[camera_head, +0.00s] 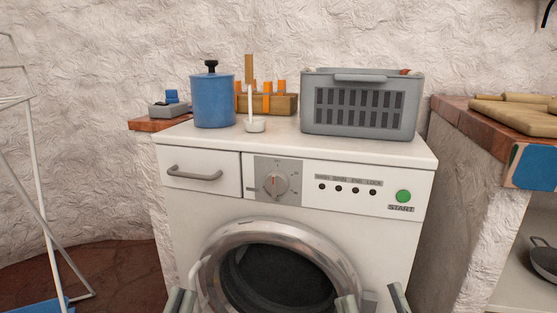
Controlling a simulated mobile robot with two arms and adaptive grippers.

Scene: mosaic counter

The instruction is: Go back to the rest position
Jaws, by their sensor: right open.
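My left gripper (182,300) shows at the bottom edge, in front of the washing machine's lower left. Only its tips show, close together, and I cannot tell whether it is open or shut. My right gripper (372,299) is at the bottom edge, in front of the machine's lower right. Its fingers are spread apart and nothing shows between them. The rest of both grippers is cut off by the frame. The white washing machine (212,207) stands straight ahead, and its round door (335,253) looks closed.
On the machine top stand a blue lidded canister (213,101), a white holder with a wooden handle (255,125) and a grey basket (358,122).

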